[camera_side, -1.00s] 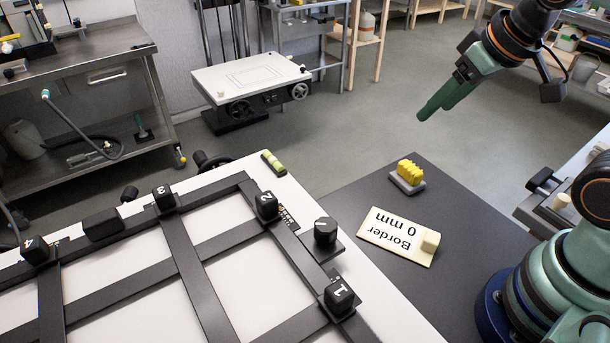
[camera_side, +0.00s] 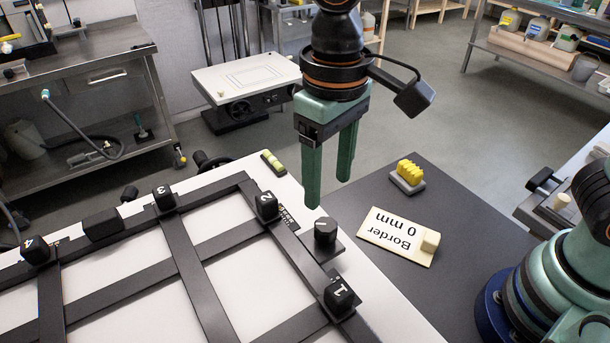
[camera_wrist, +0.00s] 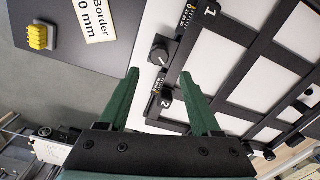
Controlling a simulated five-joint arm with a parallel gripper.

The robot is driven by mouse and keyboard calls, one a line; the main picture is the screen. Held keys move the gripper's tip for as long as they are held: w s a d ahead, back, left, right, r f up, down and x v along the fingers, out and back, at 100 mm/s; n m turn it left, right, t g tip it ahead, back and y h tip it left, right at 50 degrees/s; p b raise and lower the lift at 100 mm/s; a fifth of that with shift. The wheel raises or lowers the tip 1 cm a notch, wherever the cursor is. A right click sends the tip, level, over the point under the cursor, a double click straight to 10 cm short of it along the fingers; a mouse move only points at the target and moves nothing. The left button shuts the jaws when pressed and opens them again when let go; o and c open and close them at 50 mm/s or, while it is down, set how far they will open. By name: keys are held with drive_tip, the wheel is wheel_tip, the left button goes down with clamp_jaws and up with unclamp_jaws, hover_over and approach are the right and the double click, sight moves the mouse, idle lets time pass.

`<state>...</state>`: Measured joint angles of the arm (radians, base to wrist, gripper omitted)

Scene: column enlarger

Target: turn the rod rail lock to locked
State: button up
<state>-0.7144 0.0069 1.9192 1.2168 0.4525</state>
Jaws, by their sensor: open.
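The rod rail lock appears to be the round black knob (camera_side: 325,232) on a small dark plate at the easel frame's right corner, between the blocks marked 2 and 1. It also shows in the wrist view (camera_wrist: 159,54), with a pale pointer line on its top; I cannot read which setting it marks. My gripper (camera_side: 328,192) points down with its two green fingers apart and empty. It hangs above the knob and apart from it. In the wrist view the knob lies just beyond the gap between the fingertips (camera_wrist: 160,73).
The black easel frame (camera_side: 190,265) carries numbered blocks, including block 2 (camera_side: 266,206) and block 1 (camera_side: 339,295). A "Border 0 mm" card (camera_side: 390,243) and a yellow ridged piece on a grey base (camera_side: 409,175) lie on the dark surface at right.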

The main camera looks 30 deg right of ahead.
sight(326, 224)
drive_tip(key=shift+f, duration=3.8)
drive_tip(key=shift+f, duration=0.1)
